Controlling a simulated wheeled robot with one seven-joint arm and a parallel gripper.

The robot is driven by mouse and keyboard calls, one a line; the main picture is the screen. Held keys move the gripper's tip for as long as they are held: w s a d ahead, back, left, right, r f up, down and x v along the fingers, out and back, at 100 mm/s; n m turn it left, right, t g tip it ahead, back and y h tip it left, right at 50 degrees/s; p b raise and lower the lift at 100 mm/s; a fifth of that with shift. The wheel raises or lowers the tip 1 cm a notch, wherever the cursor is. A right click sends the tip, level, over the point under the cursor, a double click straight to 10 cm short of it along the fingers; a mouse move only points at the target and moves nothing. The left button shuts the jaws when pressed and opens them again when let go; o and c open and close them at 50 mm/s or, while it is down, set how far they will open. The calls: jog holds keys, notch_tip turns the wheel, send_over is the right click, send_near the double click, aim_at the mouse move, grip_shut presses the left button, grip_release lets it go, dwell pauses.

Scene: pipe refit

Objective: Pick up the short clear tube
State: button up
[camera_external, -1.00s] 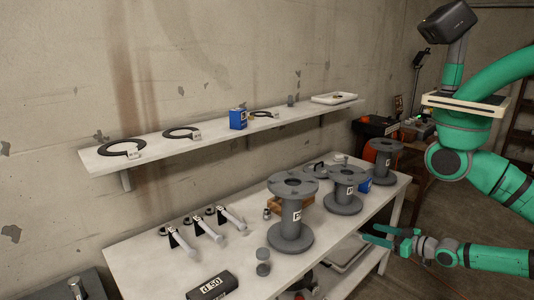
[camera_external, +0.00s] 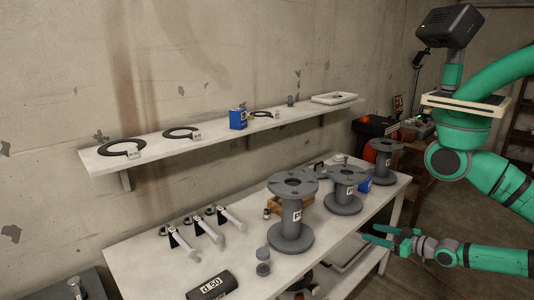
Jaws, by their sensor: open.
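My gripper (camera_external: 374,234) is open and empty at the right front edge of the workbench, with its fingers pointing left. I cannot pick out the short clear tube for certain. A small greyish cylinder (camera_external: 263,262) stands upright at the bench's front edge, left of my gripper and apart from it. Another small grey cylinder (camera_external: 290,101) stands on the wall shelf. Whether either is clear is too small to tell.
Flanged grey pipe pieces (camera_external: 291,215) stand on the workbench (camera_external: 150,262) close to my gripper. Several white-handled tools (camera_external: 208,230) and a black case marked d 50 (camera_external: 212,285) lie to the left. The shelf (camera_external: 215,137) holds black rings, a blue box (camera_external: 238,119) and a white tray (camera_external: 338,98).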

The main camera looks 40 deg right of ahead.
jog(key=shift+c, duration=0.9)
jog(key=shift+a, duration=0.1)
